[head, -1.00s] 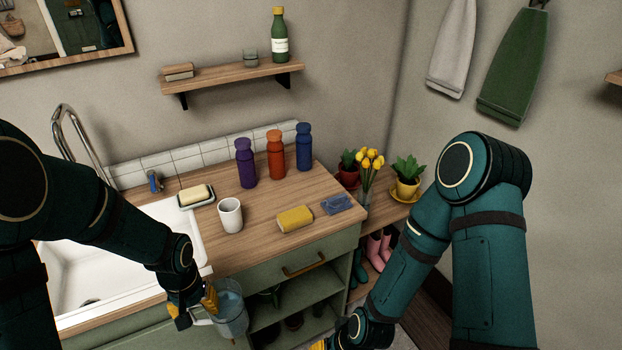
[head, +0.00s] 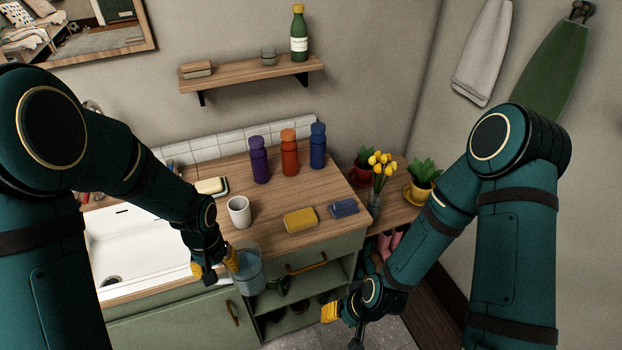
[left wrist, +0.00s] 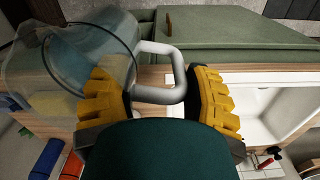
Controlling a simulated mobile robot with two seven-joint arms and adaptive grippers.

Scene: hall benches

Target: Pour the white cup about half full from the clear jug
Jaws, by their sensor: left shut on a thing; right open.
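The white cup (head: 239,211) stands upright on the wooden counter, beside the sink. The clear jug (head: 248,278) hangs in front of the counter's front edge, nearer to me than the cup and apart from it. It looks upright and holds pale bluish liquid. My left gripper (head: 214,268) is shut on the jug's handle. In the left wrist view the grey handle (left wrist: 180,75) lies between the yellow fingers, with the jug's clear body (left wrist: 85,60) on the left. My right gripper (head: 330,312) is open and empty, low in front of the cabinet.
A yellow sponge (head: 300,220) and a blue item (head: 344,208) lie right of the cup. Purple (head: 259,160), orange (head: 289,155) and blue (head: 318,147) bottles stand behind. A soap dish (head: 212,187) and sink (head: 135,240) are left.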

